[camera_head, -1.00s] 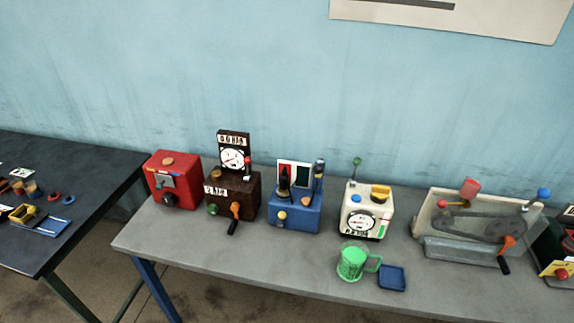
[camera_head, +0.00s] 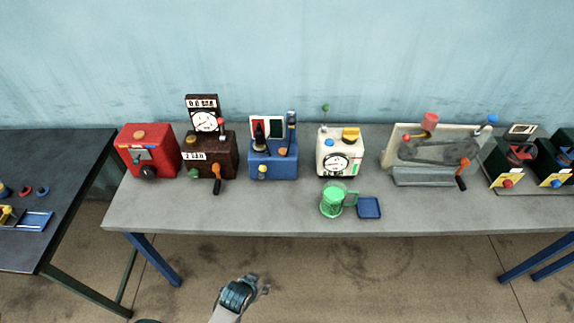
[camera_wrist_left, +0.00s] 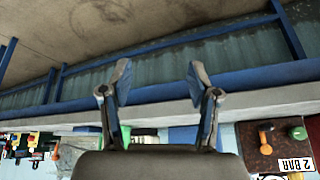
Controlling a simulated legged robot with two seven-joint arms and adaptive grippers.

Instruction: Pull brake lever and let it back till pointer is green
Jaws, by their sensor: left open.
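A blue box (camera_head: 273,170) stands mid-left on the grey table, with a red, white and green panel (camera_head: 267,125) at its back. A dark pointed part (camera_head: 259,140) stands before the panel, and a dark blue upright part (camera_head: 291,122) rises at its right. I cannot tell which part is the brake lever, or what colour a pointer marks. My left gripper (camera_head: 258,287) is in front of and below the table edge, apart from everything. In the left wrist view its two fingers (camera_wrist_left: 160,82) are spread and empty. My right gripper is not in view.
On the grey table (camera_head: 430,222) stand a red box (camera_head: 150,163), a brown gauge box (camera_head: 212,160), a white gauge box (camera_head: 354,161), a belt machine (camera_head: 412,175) and dark green units at the right. A green mug (camera_head: 331,201) and blue tray (camera_head: 369,208) lie near the front edge.

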